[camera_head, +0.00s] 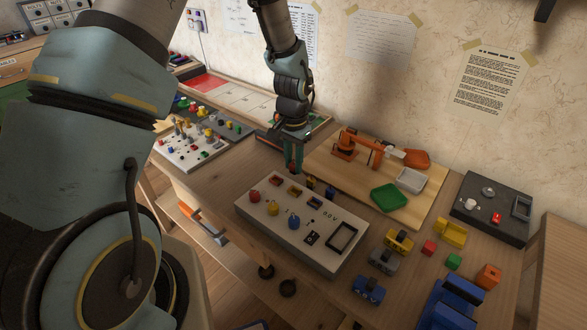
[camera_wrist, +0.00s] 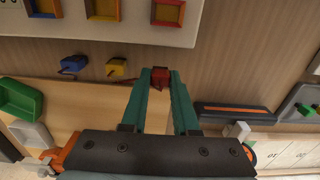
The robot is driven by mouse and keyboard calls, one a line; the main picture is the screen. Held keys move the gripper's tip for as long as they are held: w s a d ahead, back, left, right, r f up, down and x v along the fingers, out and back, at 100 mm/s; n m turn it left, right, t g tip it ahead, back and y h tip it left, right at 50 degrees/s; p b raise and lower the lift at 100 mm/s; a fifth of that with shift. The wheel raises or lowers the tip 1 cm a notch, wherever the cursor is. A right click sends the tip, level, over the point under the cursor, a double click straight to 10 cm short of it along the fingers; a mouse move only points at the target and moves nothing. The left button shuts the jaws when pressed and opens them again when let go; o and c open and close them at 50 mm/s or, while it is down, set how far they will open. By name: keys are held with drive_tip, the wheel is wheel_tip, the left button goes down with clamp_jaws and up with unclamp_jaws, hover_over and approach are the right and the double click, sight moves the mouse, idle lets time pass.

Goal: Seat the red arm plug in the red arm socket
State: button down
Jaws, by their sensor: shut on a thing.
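My gripper (camera_wrist: 160,80) is shut on the red arm plug (camera_wrist: 160,76), a small red block between the teal fingertips. In the head view my gripper (camera_head: 293,168) hangs just behind the grey-white panel (camera_head: 260,207). The red arm socket (camera_wrist: 168,13), a red-framed recess, is at the panel's edge in the wrist view. It lies beyond the fingertips, apart from the plug. Yellow (camera_wrist: 102,8) and blue (camera_wrist: 43,7) framed sockets sit beside it. A yellow plug (camera_wrist: 115,67) and a blue plug (camera_wrist: 73,65) lie by the panel. The plug's underside is hidden.
A wooden board behind the panel carries an orange toy arm (camera_head: 362,146), a green tray (camera_head: 390,198) and a white tray (camera_head: 410,180). Colored blocks, such as an orange one (camera_head: 488,276), stand at the right. Another panel with knobs (camera_head: 190,150) is at the left.

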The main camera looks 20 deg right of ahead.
drive_tip(key=r, duration=0.8)
drive_tip(key=shift+s+a+r, duration=0.15)
drive_tip(key=shift+a, duration=0.15)
drive_tip(key=s+a+r+p, duration=0.2)
drive_tip(key=s+a+p, duration=0.1)
drive_tip(key=a+p, duration=0.25)
drive_tip(key=b, duration=0.4)
hover_over(276, 182)
drive_tip(key=shift+f, duration=3.1)
drive_tip(key=shift+f+b, duration=0.65)
drive_tip(key=shift+f, duration=0.35)
drive_tip(key=c, duration=0.6)
unclamp_jaws()
drive_tip(key=shift+r, duration=0.1)
drive_tip(key=shift+r, duration=0.1)
drive_tip(key=shift+r+p, duration=2.1)
drive_tip(key=shift+r, duration=0.35)
